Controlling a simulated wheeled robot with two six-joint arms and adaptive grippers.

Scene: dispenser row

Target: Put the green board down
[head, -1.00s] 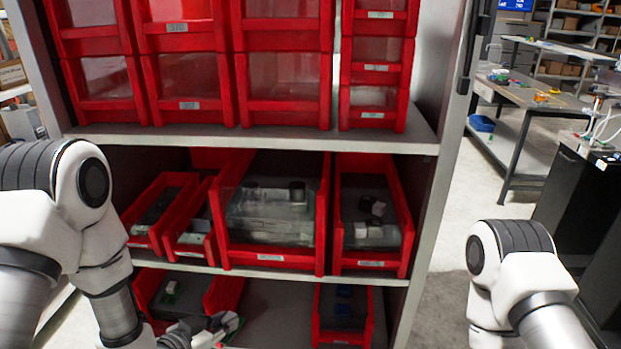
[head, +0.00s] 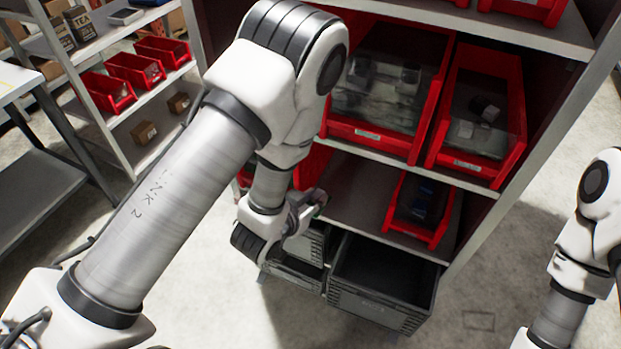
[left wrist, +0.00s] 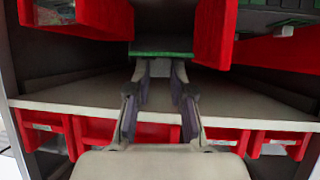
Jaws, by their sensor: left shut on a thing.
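My left gripper (head: 304,212) is at the lower shelf of the rack, partly hidden behind my own left arm. In the left wrist view the two fingers of the gripper (left wrist: 164,70) are closed on the green board (left wrist: 163,53), which shows as a thin green strip between two red bin walls. Whether the board touches a surface below cannot be told. My right arm is at the right edge of the head view; its gripper is out of frame.
A red bin (head: 415,237) with dark blue items stands on the lower shelf (head: 352,218), with bare shelf to its left. Larger red bins (head: 372,143) stand on the shelf above. Black crates (head: 372,305) stand below. Another rack (head: 125,115) is at the left.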

